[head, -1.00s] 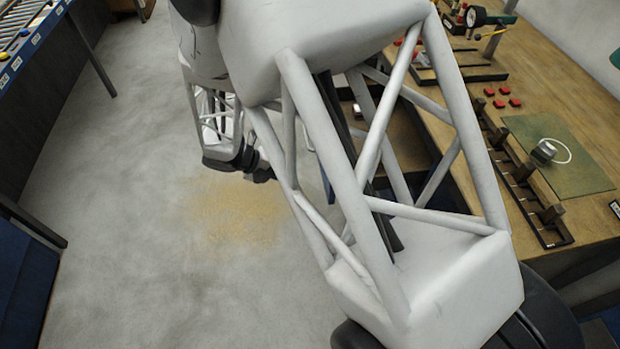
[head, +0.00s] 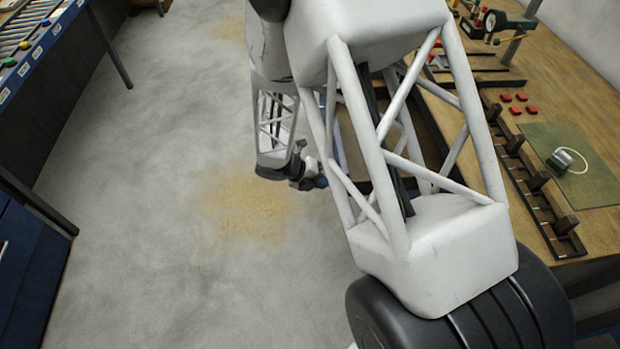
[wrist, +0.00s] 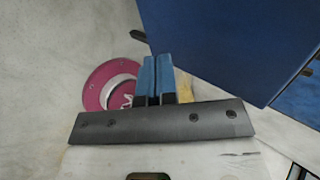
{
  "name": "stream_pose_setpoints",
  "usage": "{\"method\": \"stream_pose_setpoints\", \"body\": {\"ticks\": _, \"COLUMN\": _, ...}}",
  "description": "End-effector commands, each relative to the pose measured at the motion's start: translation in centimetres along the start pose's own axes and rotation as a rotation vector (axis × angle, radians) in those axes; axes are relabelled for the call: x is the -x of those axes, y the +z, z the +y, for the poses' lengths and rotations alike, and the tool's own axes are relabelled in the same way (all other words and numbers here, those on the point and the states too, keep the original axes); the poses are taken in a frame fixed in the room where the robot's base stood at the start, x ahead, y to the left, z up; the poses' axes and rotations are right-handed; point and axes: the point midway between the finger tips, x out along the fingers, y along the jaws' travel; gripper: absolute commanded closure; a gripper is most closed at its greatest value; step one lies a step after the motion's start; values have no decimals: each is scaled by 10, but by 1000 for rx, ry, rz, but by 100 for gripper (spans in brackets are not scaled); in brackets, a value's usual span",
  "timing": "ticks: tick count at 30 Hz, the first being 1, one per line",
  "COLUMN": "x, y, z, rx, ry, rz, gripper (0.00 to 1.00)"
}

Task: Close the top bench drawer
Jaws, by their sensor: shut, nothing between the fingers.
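The bench drawer stands out from the wooden bench, and its brown interior (head: 352,138) shows in the head view behind my arm's white lattice. Most of the drawer is hidden there. In the wrist view a large blue panel (wrist: 235,45), seemingly a drawer or cabinet front, fills the upper right, with dark handle-like pieces at its edges. My gripper (wrist: 157,62) has its blue fingers together, empty, beside the left edge of this panel. Contact cannot be told. In the head view my gripper (head: 320,182) is small, over the floor near the drawer's left side.
The wooden bench (head: 590,150) carries red blocks (head: 520,103), a green mat (head: 570,165) and a dark rack (head: 528,185). A conveyor (head: 35,50) and blue cabinet (head: 25,260) stand left. The floor between is clear. A pink ring-shaped object (wrist: 108,88) shows behind my fingers.

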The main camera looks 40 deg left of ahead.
Motion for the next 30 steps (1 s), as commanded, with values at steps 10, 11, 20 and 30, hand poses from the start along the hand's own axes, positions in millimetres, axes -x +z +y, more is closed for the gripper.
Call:
{"method": "stream_pose_setpoints", "body": {"ticks": 10, "x": -18, "y": 0, "z": -17, "rx": 0, "ry": -1, "rz": 1, "gripper": 100}}
{"method": "stream_pose_setpoints", "body": {"ticks": 11, "x": -18, "y": 0, "z": -17, "rx": 0, "ry": 0, "rz": 0, "gripper": 100}}
{"method": "stream_pose_setpoints", "body": {"ticks": 20, "x": -19, "y": 0, "z": -18, "rx": 0, "ry": 0, "rz": 0, "gripper": 100}}
{"method": "stream_pose_setpoints", "body": {"ticks": 30, "x": -26, "y": -1, "z": -24, "rx": 0, "ry": 0, "rz": 1, "gripper": 100}}
